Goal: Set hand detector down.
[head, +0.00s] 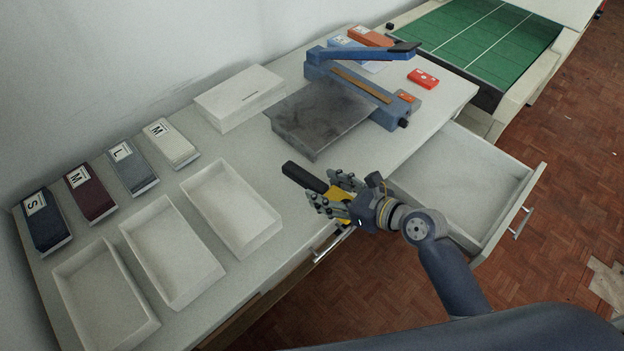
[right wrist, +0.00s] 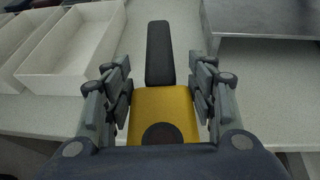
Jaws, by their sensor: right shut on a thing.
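The hand detector (head: 307,179) is a yellow body with a long black head. My right gripper (head: 338,198) is shut on its yellow part, over the front edge of the white table (head: 262,183). The black head points away from the gripper, toward the back left. In the right wrist view the detector (right wrist: 160,55) lies between the fingers of my right gripper (right wrist: 163,100), with the table surface beyond its tip. I cannot tell whether it touches the table. My left gripper is not in view.
White trays (head: 277,222) stand left of the detector, with several labelled folded stacks (head: 94,194) behind. A grey metal plate (head: 348,110) and blue press (head: 341,78) stand behind right. An open drawer (head: 493,158) juts out at right. Bare table lies between trays and plate.

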